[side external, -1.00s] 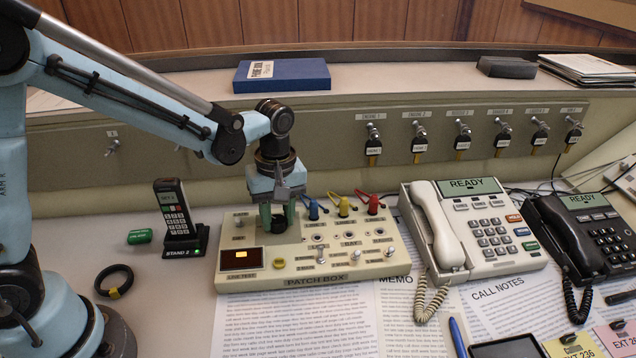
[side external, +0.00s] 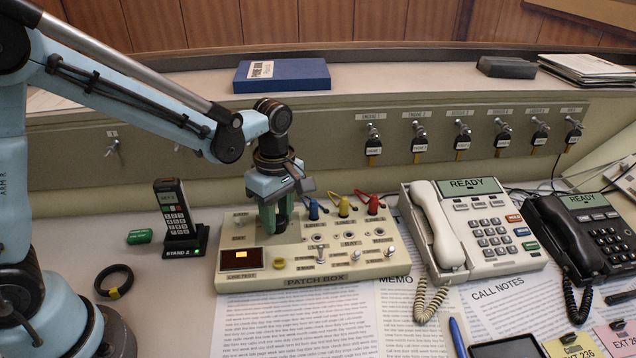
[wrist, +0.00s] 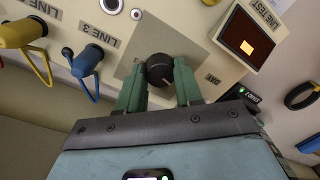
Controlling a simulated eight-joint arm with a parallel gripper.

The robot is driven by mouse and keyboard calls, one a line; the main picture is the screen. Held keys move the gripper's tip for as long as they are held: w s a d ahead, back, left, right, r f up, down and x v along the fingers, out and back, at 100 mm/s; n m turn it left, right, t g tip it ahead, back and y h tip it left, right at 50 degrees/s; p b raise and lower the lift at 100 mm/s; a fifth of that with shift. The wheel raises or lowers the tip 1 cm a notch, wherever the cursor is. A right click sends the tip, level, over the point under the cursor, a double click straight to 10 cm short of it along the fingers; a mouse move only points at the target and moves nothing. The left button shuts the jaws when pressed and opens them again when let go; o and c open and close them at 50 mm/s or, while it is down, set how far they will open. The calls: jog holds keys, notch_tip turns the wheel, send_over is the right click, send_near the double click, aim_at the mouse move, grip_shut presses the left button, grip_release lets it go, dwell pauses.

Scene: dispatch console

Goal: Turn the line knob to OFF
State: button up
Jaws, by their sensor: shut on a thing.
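The line knob (wrist: 158,72) is a round black knob on the patch box (side external: 318,283), with a small light pointer mark. A "DAY" label is readable beside it; I cannot read an OFF label. My gripper (side external: 276,228) is over the left part of the box, pointing down. In the wrist view its two green fingers (wrist: 160,66) stand on either side of the knob and are shut on it. In the side view the fingers hide the knob. The LINE TEST window (side external: 241,257) shows a lit amber square.
Blue (side external: 313,210), yellow (side external: 344,206) and red (side external: 373,204) plugs with loops stand just right of my gripper. A cordless handset (side external: 174,210) stands left of the box. A white telephone (side external: 470,230) is to its right.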

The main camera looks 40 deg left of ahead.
aim_at(280, 217)
jog(key=o, duration=1)
jog(key=r, duration=1.2)
jog(key=shift+w, duration=0.3)
jog(key=s+a+m+t, duration=0.1)
jog(key=s+m+t, duration=0.1)
jog(key=m, duration=0.3)
jog(key=s+a+f+m+t, duration=0.1)
jog(key=s+a+m+t, duration=0.1)
jog(key=m, duration=0.4)
jog(key=s+a+f+m+t, duration=0.1)
jog(key=s+a+m+t, duration=0.1)
jog(key=s+m, duration=0.3)
jog(key=shift+s+m+t, duration=0.1)
jog(key=shift+m+t, duration=0.6)
jog(key=shift+t, duration=0.1)
